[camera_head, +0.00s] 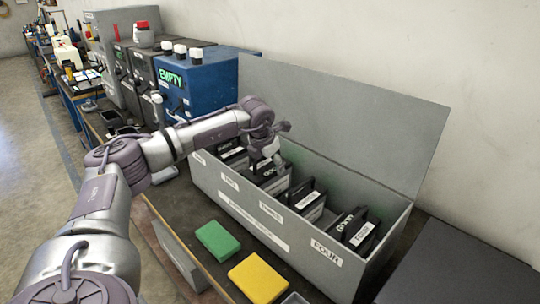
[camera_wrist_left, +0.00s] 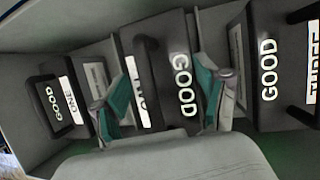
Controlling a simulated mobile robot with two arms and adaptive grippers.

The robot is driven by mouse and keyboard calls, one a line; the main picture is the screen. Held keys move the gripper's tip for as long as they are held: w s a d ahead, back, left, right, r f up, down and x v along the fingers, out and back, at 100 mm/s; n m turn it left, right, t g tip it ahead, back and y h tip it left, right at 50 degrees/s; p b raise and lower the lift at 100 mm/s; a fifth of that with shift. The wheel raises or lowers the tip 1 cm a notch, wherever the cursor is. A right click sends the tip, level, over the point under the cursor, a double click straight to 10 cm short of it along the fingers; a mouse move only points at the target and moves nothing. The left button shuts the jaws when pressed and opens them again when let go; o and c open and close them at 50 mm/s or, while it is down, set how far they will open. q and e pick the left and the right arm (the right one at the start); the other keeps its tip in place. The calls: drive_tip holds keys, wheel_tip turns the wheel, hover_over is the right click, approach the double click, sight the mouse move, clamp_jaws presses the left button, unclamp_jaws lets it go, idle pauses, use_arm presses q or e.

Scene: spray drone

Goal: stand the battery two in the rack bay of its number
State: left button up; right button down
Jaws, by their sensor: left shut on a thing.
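Battery two (camera_wrist_left: 165,55) is a dark block with a handle, marked TWO and GOOD, in the wrist view. My left gripper (camera_wrist_left: 165,98) has its teal-padded fingers on either side of it and is shut on it. In the head view the left gripper (camera_head: 272,150) reaches down into the grey rack (camera_head: 255,215), over the second bay from the left, and partly hides battery two (camera_head: 268,174). The battery looks to be down among its neighbours; whether it touches the bay floor is hidden. My right gripper is not in view.
Battery one (camera_wrist_left: 52,105) and battery three (camera_wrist_left: 268,65) flank it; battery four (camera_head: 356,231) stands in the bay marked FOUR. The rack's raised lid (camera_head: 340,115) is behind. Green (camera_head: 217,240) and yellow (camera_head: 258,278) blocks lie in front. A blue EMPTY box (camera_head: 200,90) is left.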

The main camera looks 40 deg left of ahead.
use_arm(q)
drive_tip(key=shift+w+f, duration=0.1)
drive_tip(key=shift+f, duration=0.9)
drive_tip(key=o, duration=1.5)
drive_tip(key=shift+f, duration=0.25)
drive_tip(key=shift+c, duration=0.2)
drive_tip(key=o, duration=0.4)
drive_tip(key=shift+s+d+r, duration=0.1)
drive_tip(key=shift+s, duration=0.1)
drive_tip(key=shift+c, duration=0.2)
drive_tip(key=b+v, duration=0.1)
drive_tip(key=v, duration=1.1)
